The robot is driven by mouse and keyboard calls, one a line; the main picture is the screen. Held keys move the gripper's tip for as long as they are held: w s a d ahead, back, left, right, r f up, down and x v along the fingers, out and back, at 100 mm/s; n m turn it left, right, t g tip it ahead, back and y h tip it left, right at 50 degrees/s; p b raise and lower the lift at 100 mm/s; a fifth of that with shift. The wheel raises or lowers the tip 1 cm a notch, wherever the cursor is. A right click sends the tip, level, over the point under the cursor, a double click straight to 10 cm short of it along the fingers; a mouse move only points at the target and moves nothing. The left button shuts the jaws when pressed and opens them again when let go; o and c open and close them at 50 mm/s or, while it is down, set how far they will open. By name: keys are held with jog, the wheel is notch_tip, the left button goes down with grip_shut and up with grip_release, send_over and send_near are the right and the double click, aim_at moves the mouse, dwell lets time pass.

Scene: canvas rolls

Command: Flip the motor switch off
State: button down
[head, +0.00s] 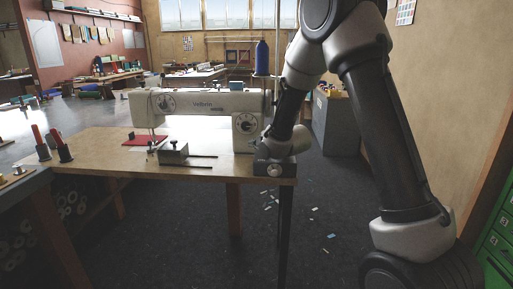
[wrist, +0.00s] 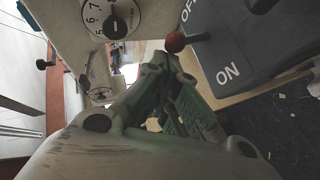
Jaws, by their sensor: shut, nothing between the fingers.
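The motor switch is a dark grey box (wrist: 250,40) at the right of the wrist view, with white OFF and ON lettering. Its lever ends in a red ball knob (wrist: 175,42), which sticks out to the left from between the two words. I cannot tell for certain which position the lever is in. My gripper (wrist: 163,64) is shut and empty. Its fingertips are just below the red knob, very close; whether they touch is unclear. In the head view my arm reaches down to the right end of the sewing table, and the lever cannot be made out there.
A white sewing machine (head: 195,106) stands on the wooden table (head: 105,147), just left of my arm. Its numbered dial (wrist: 108,18) is close to my gripper. Spools (head: 64,152) stand at the table's left. Dark floor with scraps (head: 320,215) lies open right of the table; green drawers (head: 497,245) stand far right.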

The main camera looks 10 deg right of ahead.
jog(key=shift+w+d+r+g, duration=0.15)
jog(key=shift+w+g, duration=0.1)
jog(key=shift+g, duration=0.05)
jog(key=shift+w+d+r, duration=0.2)
jog(key=shift+w, duration=0.45)
jog(key=shift+r, duration=0.15)
jog(key=shift+r, duration=0.7)
